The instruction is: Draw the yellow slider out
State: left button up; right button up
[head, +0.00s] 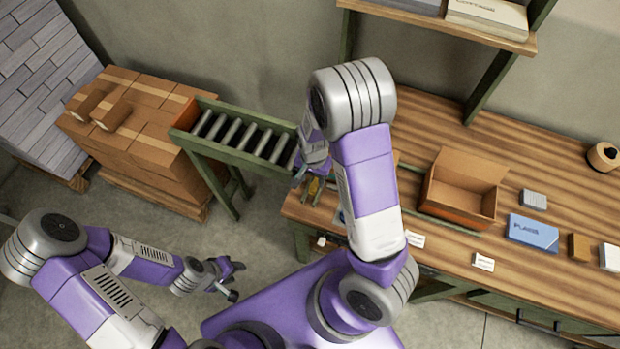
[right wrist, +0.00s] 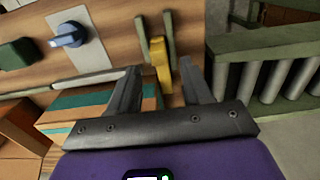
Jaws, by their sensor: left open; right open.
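The yellow slider (head: 314,187) is at the left end of the workbench, close to my right gripper (head: 309,178). In the right wrist view the slider (right wrist: 161,65) is an upright yellow piece between two thin green rails (right wrist: 144,42). The fingers of my right gripper (right wrist: 160,68) are apart, one on each side of the slider in the picture. I cannot tell whether either finger touches it. My left gripper (head: 230,283) is open and empty over the floor.
A green roller conveyor (head: 243,138) adjoins the bench's left end. A blue knob (right wrist: 68,36) on a pale plate sits near the slider. The bench (head: 555,180) bears an open cardboard box (head: 460,186) and a blue box (head: 532,232). Stacked cartons (head: 130,140) stand at left.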

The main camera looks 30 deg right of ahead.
aim_at(313, 185)
jog(key=shift+s+f, duration=0.1)
jog(key=shift+f, duration=2.3)
jog(key=shift+c, duration=0.2)
grip_shut()
